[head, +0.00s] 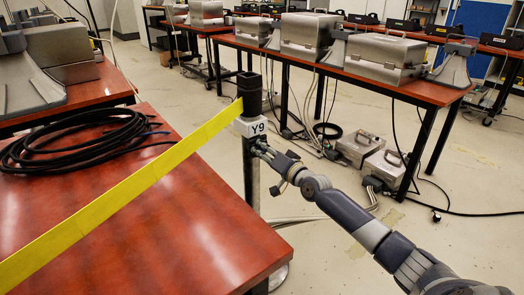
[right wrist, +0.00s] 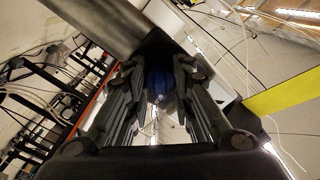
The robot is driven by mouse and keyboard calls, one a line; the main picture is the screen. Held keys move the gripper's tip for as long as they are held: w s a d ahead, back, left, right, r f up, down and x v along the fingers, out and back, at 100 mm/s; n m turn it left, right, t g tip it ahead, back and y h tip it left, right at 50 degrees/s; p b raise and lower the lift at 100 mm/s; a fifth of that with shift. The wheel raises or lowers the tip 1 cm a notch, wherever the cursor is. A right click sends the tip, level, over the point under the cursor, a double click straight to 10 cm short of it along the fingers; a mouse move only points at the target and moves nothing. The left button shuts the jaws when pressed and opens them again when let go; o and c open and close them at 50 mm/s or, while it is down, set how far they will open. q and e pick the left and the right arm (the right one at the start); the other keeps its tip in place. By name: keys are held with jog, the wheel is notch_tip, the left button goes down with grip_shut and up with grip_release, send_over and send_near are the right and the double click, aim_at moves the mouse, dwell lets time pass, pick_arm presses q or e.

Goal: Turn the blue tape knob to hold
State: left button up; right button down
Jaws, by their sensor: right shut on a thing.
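The blue tape knob (right wrist: 157,82) shows in the right wrist view between my fingers, under the dark head of a tape post. In the head view the post (head: 250,94) stands upright at the table's right edge, with a black top and a white label reading Y9. A yellow tape (head: 130,190) runs from it to the lower left. My right gripper (head: 254,147) is at the post just below the label, and its fingers (right wrist: 158,95) are shut on the knob. In the head view the knob is hidden by the gripper. My left gripper is not in view.
A red-brown table (head: 150,235) with a coil of black cable (head: 75,140) fills the left. Another table (head: 400,85) with metal cases stands behind. Grey boxes (head: 360,148) and loose cables lie on the floor. The floor around my right arm is otherwise open.

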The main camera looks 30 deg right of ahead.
dwell(0.4)
jog(key=c, duration=1.7)
grip_release()
jog(key=shift+s, duration=0.1)
jog(key=s, duration=0.8)
jog(key=s+d, duration=0.1)
jog(key=s, duration=0.2)
jog(key=shift+s, duration=0.4)
